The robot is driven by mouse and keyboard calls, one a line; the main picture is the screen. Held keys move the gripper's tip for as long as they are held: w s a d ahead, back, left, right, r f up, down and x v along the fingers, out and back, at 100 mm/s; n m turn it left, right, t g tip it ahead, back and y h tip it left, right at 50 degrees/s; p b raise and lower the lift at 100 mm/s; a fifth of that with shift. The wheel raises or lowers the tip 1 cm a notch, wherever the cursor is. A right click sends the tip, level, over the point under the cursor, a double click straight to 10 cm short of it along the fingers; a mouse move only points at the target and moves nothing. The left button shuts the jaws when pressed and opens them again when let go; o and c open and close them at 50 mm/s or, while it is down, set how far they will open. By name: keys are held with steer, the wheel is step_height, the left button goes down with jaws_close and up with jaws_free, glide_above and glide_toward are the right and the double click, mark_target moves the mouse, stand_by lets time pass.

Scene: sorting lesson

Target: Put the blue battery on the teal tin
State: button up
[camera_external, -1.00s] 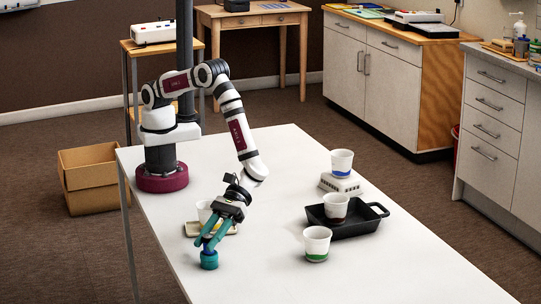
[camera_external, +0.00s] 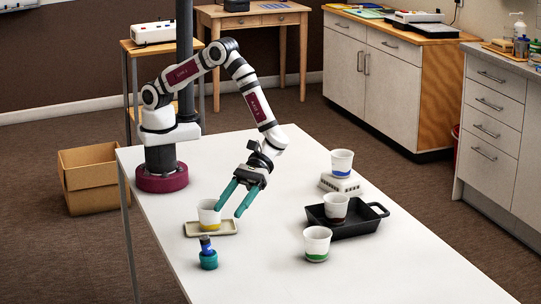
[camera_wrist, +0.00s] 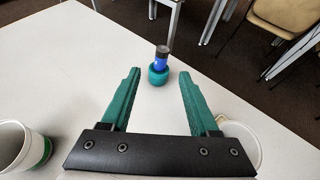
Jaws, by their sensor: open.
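The blue battery (camera_external: 206,244) stands on the teal tin (camera_external: 209,261) near the table's front left edge. It leans slightly in the outside view. In the wrist view the battery (camera_wrist: 161,57) rests on top of the tin (camera_wrist: 158,74), with its dark end up. My gripper (camera_external: 231,205) is open and empty, above the table and up to the right of the battery, apart from it. In the wrist view its teal fingers (camera_wrist: 158,85) are spread wide, with the battery and tin beyond the tips.
A cup with a yellow band (camera_external: 209,216) stands on a beige tray (camera_external: 229,228) close to my fingers. A green-banded cup (camera_external: 317,243) stands to the right. A black pan (camera_external: 350,228) holds a brown-banded cup (camera_external: 336,207). A blue-banded cup (camera_external: 342,162) stands on a white block (camera_external: 340,184).

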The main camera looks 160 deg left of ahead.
steer(key=s+d+r+m+g+y, duration=0.2)
steer(key=s+d+r+m+g, duration=0.25)
steer(key=s+m, duration=0.4)
steer(key=s+d+r+m+g+y, duration=0.2)
steer(key=s+d+r+m+g, duration=0.3)
steer(key=s+m, duration=0.4)
steer(key=s+a+r+m+t+y, duration=0.1)
steer(key=s+a+m+y, duration=0.2)
steer(key=s+m, duration=0.3)
steer(key=s+a+r+m+y, duration=0.1)
steer(key=s+m+y, duration=0.4)
steer(key=s, duration=0.5)
steer(key=shift+s+a+r+m+t, duration=0.3)
steer(key=shift+s+a+m+t, duration=0.1)
steer(key=shift+a+m, duration=0.65)
steer(key=shift+d, duration=0.15)
